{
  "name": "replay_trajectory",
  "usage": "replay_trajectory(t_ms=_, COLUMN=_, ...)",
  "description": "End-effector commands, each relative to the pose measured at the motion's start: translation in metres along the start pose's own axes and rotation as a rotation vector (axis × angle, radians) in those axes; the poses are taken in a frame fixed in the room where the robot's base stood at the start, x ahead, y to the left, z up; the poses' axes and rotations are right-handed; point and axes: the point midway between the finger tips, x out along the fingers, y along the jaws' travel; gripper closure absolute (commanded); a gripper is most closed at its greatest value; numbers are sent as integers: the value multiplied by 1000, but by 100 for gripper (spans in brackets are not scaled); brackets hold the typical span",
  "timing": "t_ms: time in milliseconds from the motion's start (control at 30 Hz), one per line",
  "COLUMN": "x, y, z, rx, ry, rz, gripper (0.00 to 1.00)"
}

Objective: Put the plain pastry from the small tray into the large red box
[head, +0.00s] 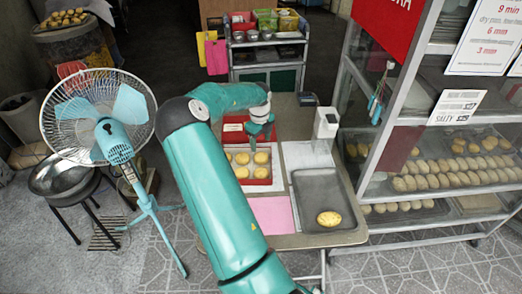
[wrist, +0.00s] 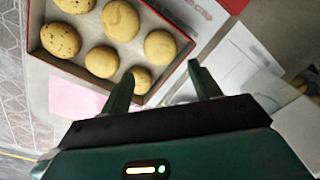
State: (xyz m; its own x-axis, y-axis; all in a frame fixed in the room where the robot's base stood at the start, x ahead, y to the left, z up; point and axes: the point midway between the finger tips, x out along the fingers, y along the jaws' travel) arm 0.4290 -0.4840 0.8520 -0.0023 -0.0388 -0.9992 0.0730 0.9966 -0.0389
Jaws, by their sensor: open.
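A single golden pastry (head: 329,218) lies near the front end of a dark grey tray (head: 313,184) on the right of the table. It seems to have some specks on top, but I cannot tell for sure. The red box (head: 230,152), its lid raised behind, holds several round pastries on the left; it also shows in the wrist view (wrist: 176,32), where some pastries are plain and others are speckled. My gripper (head: 262,137) is above the back right part of the box. In the wrist view my gripper (wrist: 160,70) is open, with nothing between its fingers.
A white dispenser-like item (head: 325,124) stands behind the tray. A pink sheet (head: 272,214) lies in front of the box. A glass display case (head: 430,180) with pastries stands close on the right, and a teal fan (head: 115,140) on the left.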

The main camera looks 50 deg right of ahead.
Motion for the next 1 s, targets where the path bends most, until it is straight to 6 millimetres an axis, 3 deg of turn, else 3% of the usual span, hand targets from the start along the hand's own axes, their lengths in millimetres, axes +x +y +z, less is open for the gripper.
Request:
replay_trajectory(t_ms=200, x=-32, y=0, z=0, rx=1, ry=-1, rz=-1, gripper=38)
replay_trajectory(t_ms=567, x=-43, y=6, z=1, rx=-29, ry=-12, rz=8, gripper=38)
replay_trajectory(t_ms=667, x=-58, y=25, z=4, rx=-120, ry=-44, rz=32, gripper=38)
replay_trajectory(t_ms=767, x=-79, y=57, z=8, rx=-280, ry=-94, rz=63, gripper=38)
replay_trajectory(t_ms=1000, x=-137, y=153, z=11, rx=-782, ry=-230, rz=100, gripper=38)
